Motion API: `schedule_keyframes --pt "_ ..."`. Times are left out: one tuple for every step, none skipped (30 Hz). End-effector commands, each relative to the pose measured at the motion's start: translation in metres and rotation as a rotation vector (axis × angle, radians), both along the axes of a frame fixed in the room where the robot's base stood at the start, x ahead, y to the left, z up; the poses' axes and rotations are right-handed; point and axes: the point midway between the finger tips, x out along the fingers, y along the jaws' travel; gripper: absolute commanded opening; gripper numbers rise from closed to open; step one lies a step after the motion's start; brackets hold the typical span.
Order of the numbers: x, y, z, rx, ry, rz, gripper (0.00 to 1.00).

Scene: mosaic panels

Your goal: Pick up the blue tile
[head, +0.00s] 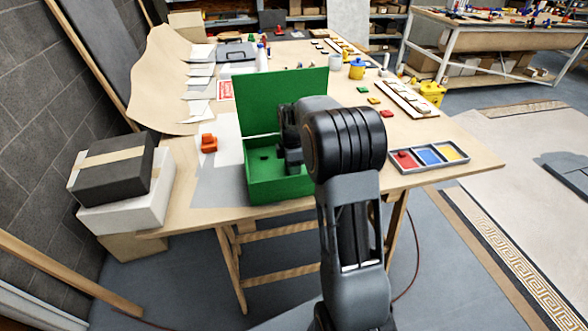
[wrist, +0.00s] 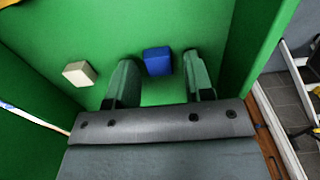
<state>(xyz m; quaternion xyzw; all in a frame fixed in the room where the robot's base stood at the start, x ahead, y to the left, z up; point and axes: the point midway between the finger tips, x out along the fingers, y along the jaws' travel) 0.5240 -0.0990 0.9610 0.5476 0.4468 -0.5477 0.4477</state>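The blue tile (wrist: 158,61) lies on the floor of the green box, seen in the wrist view ahead of and between my two fingers. My gripper (wrist: 160,75) is open inside the box, one finger to each side of the tile's line, and nothing is held. In the head view the green box (head: 262,186) stands on the table with its lid raised at the back. My gripper (head: 289,150) reaches down into it there, and my arm hides the box's right part and the blue tile.
A whitish tile (wrist: 80,73) lies in the box left of my fingers. The box's green walls rise close on both sides. In the head view, a grey tray (head: 424,167) with red, blue and yellow compartments stands to the right. An orange object (head: 208,143) sits left of the box.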

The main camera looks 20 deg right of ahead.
Motion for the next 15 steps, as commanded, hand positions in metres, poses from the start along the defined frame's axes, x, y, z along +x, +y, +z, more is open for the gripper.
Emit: schedule_keyframes --pt "0.0 0.0 0.0002 0.0 0.0 0.0 0.43" --pt "0.0 0.0 0.0002 0.0 0.0 0.0 0.4" --pt "0.0 0.0 0.0003 0.0 0.0 0.0 0.36" --pt "0.0 0.0 0.0003 0.0 0.0 0.0 0.33" --pt "0.0 0.0 0.0003 0.0 0.0 0.0 0.3" --pt "0.0 0.0 0.0004 0.0 0.0 0.0 0.27" --pt "0.0 0.0 0.0004 0.0 0.0 0.0 0.24" --pt "0.0 0.0 0.0004 0.0 0.0 0.0 0.21" --pt "0.0 0.0 0.0004 0.0 0.0 0.0 0.17" --pt "0.0 0.0 0.0004 0.0 0.0 0.0 0.14" --pt "0.0 0.0 0.0004 0.0 0.0 0.0 0.11" --pt "0.0 0.0 0.0004 0.0 0.0 0.0 0.07" --pt "0.0 0.0 0.0004 0.0 0.0 0.0 0.05" --pt "0.0 0.0 0.0004 0.0 0.0 0.0 0.02" --pt "0.0 0.0 0.0005 0.0 0.0 0.0 0.02"
